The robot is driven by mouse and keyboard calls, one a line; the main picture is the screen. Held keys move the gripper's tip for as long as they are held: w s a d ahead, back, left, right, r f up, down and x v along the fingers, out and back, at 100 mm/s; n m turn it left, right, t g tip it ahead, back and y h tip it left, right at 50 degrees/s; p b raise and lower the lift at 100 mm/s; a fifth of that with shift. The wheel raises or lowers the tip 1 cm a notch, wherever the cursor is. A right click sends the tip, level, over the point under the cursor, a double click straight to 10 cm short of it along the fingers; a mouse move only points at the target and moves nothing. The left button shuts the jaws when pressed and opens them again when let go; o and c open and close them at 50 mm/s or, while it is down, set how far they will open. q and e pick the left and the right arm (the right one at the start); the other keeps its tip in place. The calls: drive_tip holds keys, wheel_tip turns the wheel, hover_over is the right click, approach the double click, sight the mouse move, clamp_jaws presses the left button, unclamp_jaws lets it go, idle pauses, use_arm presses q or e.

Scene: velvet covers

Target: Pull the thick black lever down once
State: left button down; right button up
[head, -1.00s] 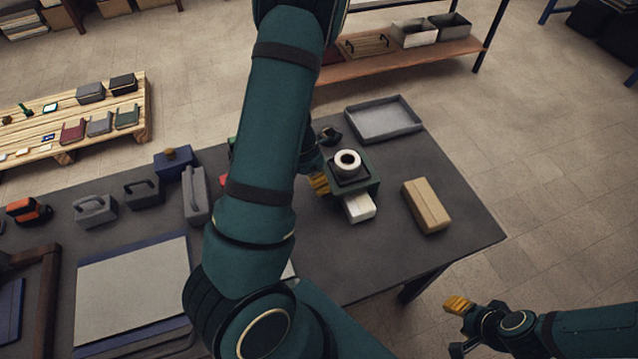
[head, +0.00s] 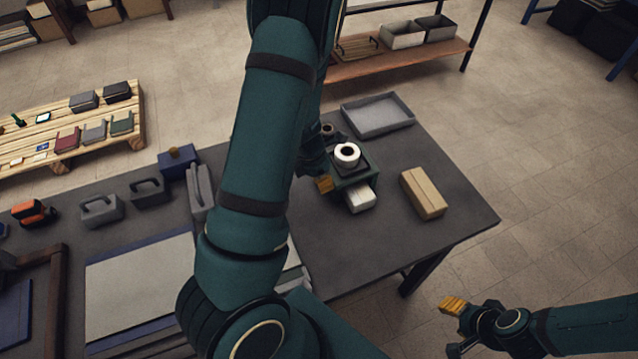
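A dark green device (head: 362,180) stands on the grey table, with a white roll on top and a white block at its front. I cannot make out the thick black lever for certain. A small dark round part (head: 328,131) shows just behind the device. My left arm crosses the middle of the view and hides much of the area left of the device. My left gripper (head: 324,184) is at the device's left side, with only a yellow fingertip clear; its opening is hidden. My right gripper (head: 455,326) is beyond the table's front right edge, fingers apart and empty.
A tan box (head: 423,193) and a grey tray (head: 378,115) lie on the table (head: 455,215) right of and behind the device. Grey cases, a blue box (head: 178,162) and a large flat panel (head: 140,270) are at left. The table's right end is mostly clear.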

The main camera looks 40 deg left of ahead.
use_arm(q)
drive_tip(key=shift+s+d+f, duration=0.15)
drive_tip(key=shift+d+f, duration=0.05)
drive_tip(key=shift+f, duration=0.15)
drive_tip(key=shift+d+f, duration=0.2)
drive_tip(key=shift+f, duration=0.35)
drive_tip(key=shift+s+f, duration=0.1)
use_arm(e)
drive_tip(key=shift+s+d, duration=0.2)
drive_tip(key=shift+d, duration=0.1)
use_arm(q)
drive_tip(key=shift+s+d+f, duration=0.1)
drive_tip(key=shift+d+f, duration=0.05)
use_arm(e)
drive_tip(key=shift+r, duration=0.1)
